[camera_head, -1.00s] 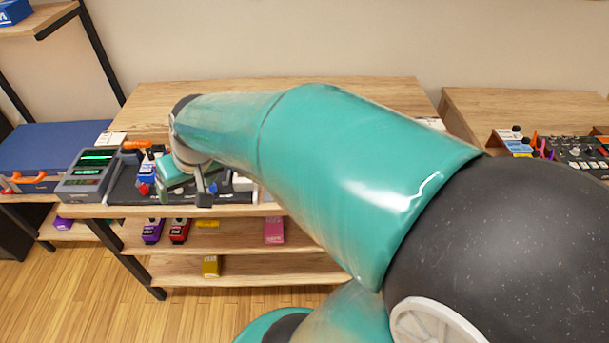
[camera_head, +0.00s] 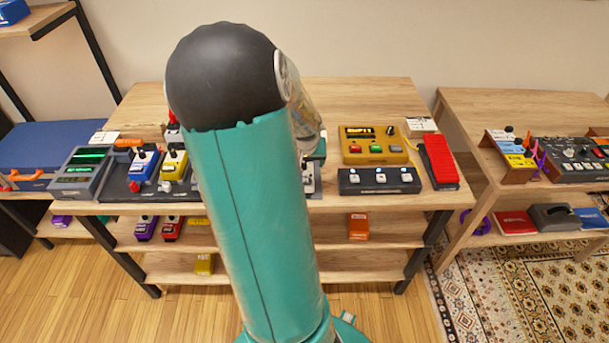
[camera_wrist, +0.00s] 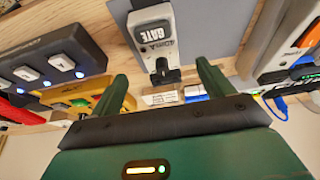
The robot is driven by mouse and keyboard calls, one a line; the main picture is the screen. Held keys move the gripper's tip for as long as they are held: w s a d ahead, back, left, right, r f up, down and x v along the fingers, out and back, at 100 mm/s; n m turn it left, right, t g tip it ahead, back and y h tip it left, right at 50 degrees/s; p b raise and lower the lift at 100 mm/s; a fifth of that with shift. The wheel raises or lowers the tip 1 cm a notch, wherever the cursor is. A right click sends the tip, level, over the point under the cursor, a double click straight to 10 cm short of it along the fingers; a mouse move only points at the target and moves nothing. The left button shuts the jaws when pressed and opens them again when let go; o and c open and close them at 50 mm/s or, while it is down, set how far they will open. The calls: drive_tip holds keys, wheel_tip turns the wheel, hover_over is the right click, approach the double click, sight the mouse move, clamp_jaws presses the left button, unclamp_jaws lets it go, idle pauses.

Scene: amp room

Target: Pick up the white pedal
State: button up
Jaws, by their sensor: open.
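The white pedal (camera_wrist: 152,27), labelled GATE, shows in the wrist view with a black knob at its near end. My gripper (camera_wrist: 163,82) is open and empty, its two green fingers apart on either side of the line to the pedal's knob end. The pedal lies beyond the fingertips, not between them. In the head view only a sliver of a pale pedal (camera_head: 309,182) shows beside my arm on the table. My arm hides most of it and most of the gripper there.
On the wooden table (camera_head: 370,98) stand a yellow unit (camera_head: 372,146), a black footswitch (camera_head: 380,181) and a red pedal (camera_head: 438,161) to the right. Blue (camera_head: 143,167) and yellow pedals (camera_head: 173,166) sit on a dark board at the left.

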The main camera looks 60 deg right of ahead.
sight(304, 169)
drive_tip(key=x, duration=0.2)
drive_tip(key=shift+w+d+f, duration=0.15)
drive_tip(key=shift+f, duration=0.15)
drive_tip(key=shift+x, duration=2.75)
drive_tip(key=shift+d+r, duration=0.1)
drive_tip(key=c, duration=1.4)
